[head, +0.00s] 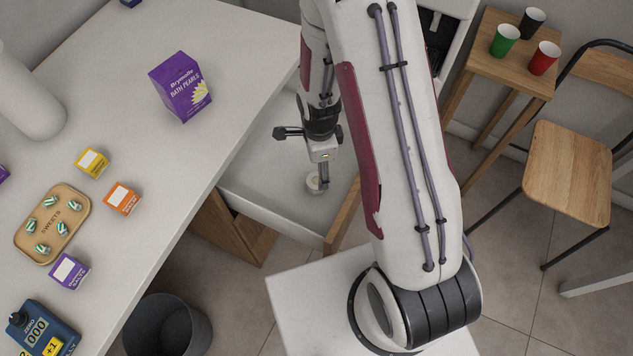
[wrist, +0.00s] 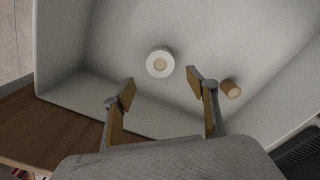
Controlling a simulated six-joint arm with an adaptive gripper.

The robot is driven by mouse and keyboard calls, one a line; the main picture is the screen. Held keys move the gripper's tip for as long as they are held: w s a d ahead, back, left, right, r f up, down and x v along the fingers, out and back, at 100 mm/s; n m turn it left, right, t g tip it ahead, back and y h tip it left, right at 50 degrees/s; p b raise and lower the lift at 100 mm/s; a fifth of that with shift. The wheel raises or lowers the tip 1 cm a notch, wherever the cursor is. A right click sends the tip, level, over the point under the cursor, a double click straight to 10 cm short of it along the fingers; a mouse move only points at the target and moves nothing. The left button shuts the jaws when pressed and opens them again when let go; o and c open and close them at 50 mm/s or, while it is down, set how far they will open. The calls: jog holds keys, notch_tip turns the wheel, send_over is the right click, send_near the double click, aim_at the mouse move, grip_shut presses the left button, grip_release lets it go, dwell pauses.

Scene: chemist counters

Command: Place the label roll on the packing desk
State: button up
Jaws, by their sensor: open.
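A white roll with a pale tan centre, which looks like the label roll (wrist: 160,62), lies on the floor of an open white drawer (wrist: 100,104). In the head view the roll (head: 312,185) shows beside my fingers and is partly hidden by them. My gripper (wrist: 169,83) is open and empty, above the drawer floor. In the wrist view the roll lies beyond the fingertips, between their lines, and apart from them. My gripper also shows in the head view (head: 323,180), reaching down into the drawer (head: 265,180). I cannot tell which surface is the packing desk.
A tan cylinder (wrist: 231,88) lies in the drawer, right of my right finger. Drawer walls rise around. A white counter (head: 150,150) at left holds a purple box (head: 181,87), small cartons and a sweets tray (head: 22,238). A stool (head: 505,65) with cups stands at right.

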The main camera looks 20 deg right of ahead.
aim_at(316, 181)
jog(key=shift+f, duration=0.15)
jog(key=shift+f, duration=1.2)
jog(key=shift+a, duration=0.1)
jog(key=shift+w+a+f, duration=0.1)
jog(key=shift+a+f, duration=0.05)
jog(key=shift+f, duration=0.6)
jog(key=shift+a+f, duration=0.15)
jog(key=shift+f, duration=1.7)
jog(key=c, duration=1.3)
jog(key=shift+c, duration=0.2)
jog(key=shift+r, duration=0.2)
